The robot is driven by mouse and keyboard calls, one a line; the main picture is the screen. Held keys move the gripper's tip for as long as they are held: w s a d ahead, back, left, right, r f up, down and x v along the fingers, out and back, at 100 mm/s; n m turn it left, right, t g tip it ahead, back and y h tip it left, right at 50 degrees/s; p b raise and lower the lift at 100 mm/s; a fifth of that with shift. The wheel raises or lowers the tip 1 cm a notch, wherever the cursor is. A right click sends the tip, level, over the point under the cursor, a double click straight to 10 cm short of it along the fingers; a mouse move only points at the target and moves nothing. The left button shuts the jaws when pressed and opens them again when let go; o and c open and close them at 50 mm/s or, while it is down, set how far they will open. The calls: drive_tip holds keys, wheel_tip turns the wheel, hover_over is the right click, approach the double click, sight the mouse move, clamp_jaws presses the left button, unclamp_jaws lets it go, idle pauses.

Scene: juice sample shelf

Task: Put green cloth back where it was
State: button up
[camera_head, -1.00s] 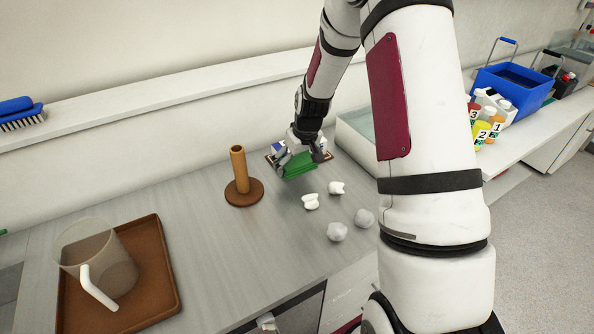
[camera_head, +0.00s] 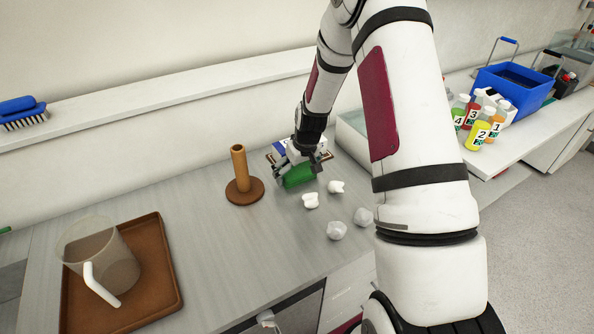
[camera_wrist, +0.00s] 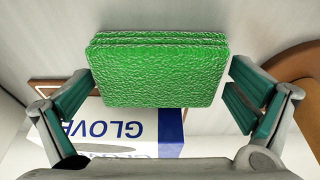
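The green cloth (camera_head: 299,176) is a folded, textured block near the back of the grey counter, right of the wooden post. In the wrist view the cloth (camera_wrist: 158,70) lies between my two fingers. My gripper (camera_head: 302,170) is over it from behind. In the wrist view my gripper (camera_wrist: 160,90) has its fingers spread wide, one on each side of the cloth, with a slim gap at the right. I cannot tell whether the left finger touches it.
A blue and white glove box (camera_wrist: 125,130) is just behind the cloth. The wooden post (camera_head: 240,170) stands to the left. Several white and grey lumps (camera_head: 337,230) lie in front and right. A brown tray (camera_head: 165,290) holds a clear jug (camera_head: 105,255). Numbered bottles (camera_head: 480,135) stand at right.

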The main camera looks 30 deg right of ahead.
drive_tip(key=shift+r, duration=0.5)
drive_tip(key=s+a+v, duration=0.1)
drive_tip(key=a+v, duration=0.1)
drive_tip(key=v, duration=0.9)
drive_tip(key=a+v, duration=0.3)
drive_tip(key=v, duration=0.7)
drive_tip(key=s+a+r, duration=0.3)
drive_tip(key=s+r, duration=0.1)
drive_tip(key=s, duration=0.4)
drive_tip(key=s+a+r+t, duration=0.1)
drive_tip(key=s+a+r, duration=0.2)
drive_tip(key=s, duration=0.5)
drive_tip(key=s+a+r+t, duration=0.1)
drive_tip(key=s+a+r, duration=0.3)
drive_tip(key=s, duration=0.4)
drive_tip(key=shift+r, duration=0.65)
